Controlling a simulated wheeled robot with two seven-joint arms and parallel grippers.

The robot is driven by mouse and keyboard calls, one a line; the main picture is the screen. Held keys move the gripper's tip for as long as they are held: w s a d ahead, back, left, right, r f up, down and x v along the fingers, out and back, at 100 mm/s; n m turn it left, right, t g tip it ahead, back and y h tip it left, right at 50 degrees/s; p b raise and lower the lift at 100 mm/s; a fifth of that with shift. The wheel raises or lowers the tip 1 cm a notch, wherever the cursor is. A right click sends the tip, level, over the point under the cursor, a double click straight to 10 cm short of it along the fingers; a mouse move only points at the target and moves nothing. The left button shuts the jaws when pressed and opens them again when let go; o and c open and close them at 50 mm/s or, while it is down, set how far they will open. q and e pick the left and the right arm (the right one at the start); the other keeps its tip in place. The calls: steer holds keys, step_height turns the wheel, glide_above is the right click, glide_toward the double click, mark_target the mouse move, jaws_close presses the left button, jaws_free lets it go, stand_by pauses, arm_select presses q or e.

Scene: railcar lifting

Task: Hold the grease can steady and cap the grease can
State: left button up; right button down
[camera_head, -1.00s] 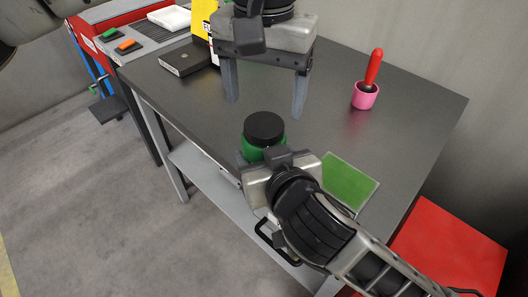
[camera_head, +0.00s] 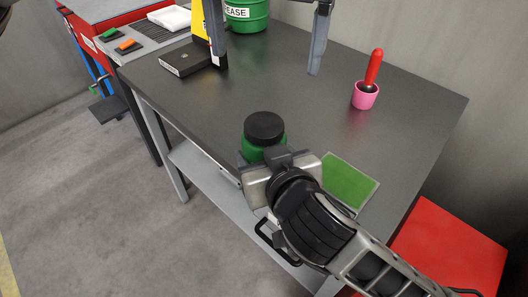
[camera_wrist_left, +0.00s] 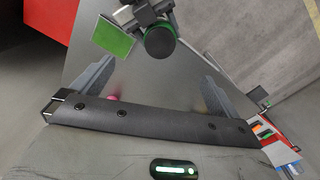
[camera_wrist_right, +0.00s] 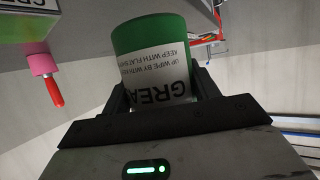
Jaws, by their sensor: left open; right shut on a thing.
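The grease can (camera_head: 265,148) is a small green can with a white label, upright near the table's front edge. A black cap (camera_head: 264,126) covers its top and looks level; whether it is fully tight cannot be told. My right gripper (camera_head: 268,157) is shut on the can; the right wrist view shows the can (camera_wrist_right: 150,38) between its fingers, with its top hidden. My left gripper (camera_head: 266,69) is open and empty, raised beyond the can. In the left wrist view the cap (camera_wrist_left: 160,42) lies ahead of its spread fingers, apart from them.
A larger green grease drum (camera_head: 247,14) stands at the back, near a black box (camera_head: 188,60). A pink cup (camera_head: 365,96) with a red-handled tool stands at the right. A green pad (camera_head: 348,182) lies right of the can. The middle of the table is clear.

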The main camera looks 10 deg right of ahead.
arm_select(q)
step_height(320, 180, up, 5)
steer(key=shift+f, duration=0.1)
stand_by(0.4)
